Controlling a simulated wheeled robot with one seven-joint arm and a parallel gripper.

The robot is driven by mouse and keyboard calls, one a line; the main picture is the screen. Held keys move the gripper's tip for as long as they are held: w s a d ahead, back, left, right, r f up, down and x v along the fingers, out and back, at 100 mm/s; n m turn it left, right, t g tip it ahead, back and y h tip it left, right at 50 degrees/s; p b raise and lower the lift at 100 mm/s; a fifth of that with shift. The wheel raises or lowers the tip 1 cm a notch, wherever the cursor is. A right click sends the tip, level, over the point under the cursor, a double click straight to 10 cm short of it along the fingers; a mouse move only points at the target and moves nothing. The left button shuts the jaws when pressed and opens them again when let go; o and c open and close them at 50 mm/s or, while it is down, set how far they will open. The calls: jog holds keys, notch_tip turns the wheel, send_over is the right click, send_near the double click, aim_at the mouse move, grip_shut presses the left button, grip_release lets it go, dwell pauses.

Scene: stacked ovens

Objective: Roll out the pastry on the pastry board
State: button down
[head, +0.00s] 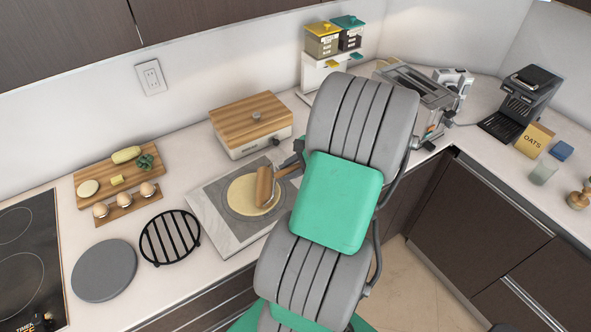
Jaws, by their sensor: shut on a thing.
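The pastry (243,197) is a pale yellow, flat, roughly round sheet on the grey pastry board (207,205). A brown wooden rolling pin (264,187) lies across the right part of the pastry and appears to touch it. My gripper (297,160) is at the pin's upper right end, shut on the rolling pin. My grey and green arm hides most of the gripper, the fingertips and the board's right side.
A bread box with a wooden lid (250,116) stands behind the board. A black trivet (170,237) and grey round plate (104,270) lie to the left. A wooden board (92,191) holds food; an egg holder (128,203) stands before it. A toaster (414,92) is behind my arm.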

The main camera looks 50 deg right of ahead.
jog(key=shift+w+a, duration=3.45)
jog(key=shift+s, duration=0.1)
jog(key=shift+s+d, duration=4.45)
jog(key=shift+d, duration=0.2)
jog(key=shift+a+f, duration=0.1)
jog(key=shift+w+a, duration=4.8)
jog(key=shift+a, duration=0.05)
jog(key=shift+s+d, duration=0.1)
jog(key=shift+d, duration=0.05)
